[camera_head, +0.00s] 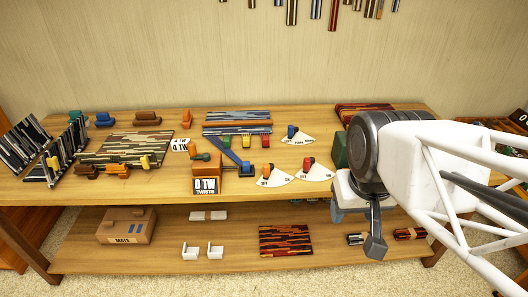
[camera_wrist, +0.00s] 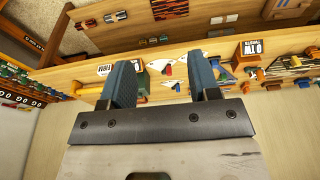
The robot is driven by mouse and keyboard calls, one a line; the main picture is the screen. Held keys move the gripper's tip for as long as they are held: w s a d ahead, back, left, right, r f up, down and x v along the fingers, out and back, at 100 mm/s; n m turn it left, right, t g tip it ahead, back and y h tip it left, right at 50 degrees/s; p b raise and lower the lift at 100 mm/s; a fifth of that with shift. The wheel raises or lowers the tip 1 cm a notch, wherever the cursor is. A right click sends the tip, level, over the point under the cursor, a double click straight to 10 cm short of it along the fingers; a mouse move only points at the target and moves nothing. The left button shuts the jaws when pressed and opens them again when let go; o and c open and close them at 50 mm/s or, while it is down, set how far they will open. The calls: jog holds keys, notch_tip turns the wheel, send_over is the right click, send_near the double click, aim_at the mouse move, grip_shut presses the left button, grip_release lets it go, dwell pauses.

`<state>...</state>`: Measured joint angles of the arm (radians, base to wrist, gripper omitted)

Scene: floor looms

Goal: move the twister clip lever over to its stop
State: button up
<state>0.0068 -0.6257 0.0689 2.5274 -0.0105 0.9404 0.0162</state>
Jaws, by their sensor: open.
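The twister appears to be the orange block (camera_head: 209,170) with the "0 TW TWISTS" sign (camera_head: 205,186) on the table's front part. A long blue bar (camera_head: 232,153) slopes beside it down to a dark blue block. I cannot tell for certain which part is the clip lever; an orange-and-green piece (camera_head: 200,156) sits just above the block. The "0 TW" sign also shows in the wrist view (camera_wrist: 252,48). My gripper (camera_head: 375,245) hangs at the table's right front, well right of the twister. In the wrist view its blue fingers (camera_wrist: 163,80) are wide apart and empty.
A striped mat (camera_head: 130,148) and black-striped racks (camera_head: 66,150) are at left. A lower shelf (camera_head: 200,268) holds a "MATS" box (camera_head: 128,227).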

jog(key=w+a+n, duration=0.1)
jog(key=w+a, duration=0.1)
jog(key=w, duration=1.2)
jog(key=n+g, duration=0.2)
jog(key=g, duration=0.1)
send_over(266, 165)
jog(key=f, duration=2.3)
jog(key=shift+s+d, duration=0.15)
jog(key=shift+s, duration=0.15)
jog(key=shift+w+f, duration=0.25)
jog(key=shift+f, duration=0.1)
jog(key=shift+f, duration=3.9)
grip_shut()
